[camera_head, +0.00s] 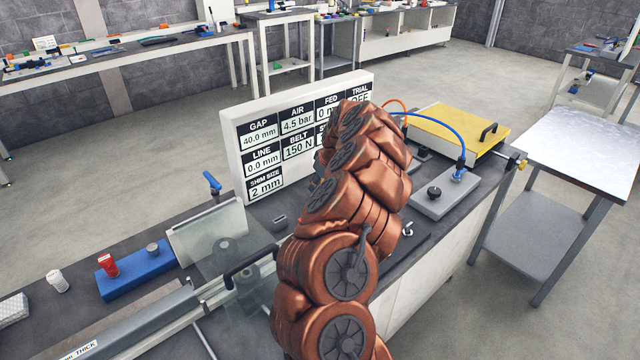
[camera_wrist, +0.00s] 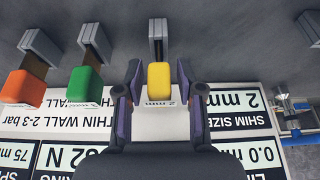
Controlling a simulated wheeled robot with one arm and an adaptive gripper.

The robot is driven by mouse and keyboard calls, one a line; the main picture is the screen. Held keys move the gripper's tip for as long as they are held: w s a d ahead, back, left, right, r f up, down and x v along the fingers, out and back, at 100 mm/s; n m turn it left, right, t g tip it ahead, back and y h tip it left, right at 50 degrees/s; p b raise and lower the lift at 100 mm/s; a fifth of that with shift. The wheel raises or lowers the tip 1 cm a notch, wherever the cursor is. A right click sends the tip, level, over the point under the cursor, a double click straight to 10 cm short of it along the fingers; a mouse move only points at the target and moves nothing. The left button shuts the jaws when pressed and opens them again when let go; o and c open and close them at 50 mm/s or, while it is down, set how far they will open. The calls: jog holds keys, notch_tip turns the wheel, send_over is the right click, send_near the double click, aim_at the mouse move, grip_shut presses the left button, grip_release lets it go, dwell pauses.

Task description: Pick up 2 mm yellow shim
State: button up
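The yellow shim (camera_wrist: 159,77) hangs by its stem from a grey holder (camera_wrist: 158,40) in the wrist view, with a small white "2 mm" label beside it. My gripper (camera_wrist: 157,92) is open, with one dark finger on each side of the yellow block and a visible gap on both sides. I cannot tell how deep the block lies between the fingers. In the head view my copper-coloured arm hides the gripper and the yellow shim.
Green (camera_wrist: 85,84) and orange (camera_wrist: 24,86) shims hang in similar holders to the left. The display board (camera_head: 262,150) stands on the bench behind my arm, reading shim size 2 mm. A blue block (camera_head: 136,270) and a yellow-topped box (camera_head: 455,130) are on the bench.

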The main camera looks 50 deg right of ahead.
grip_shut()
dwell(0.3)
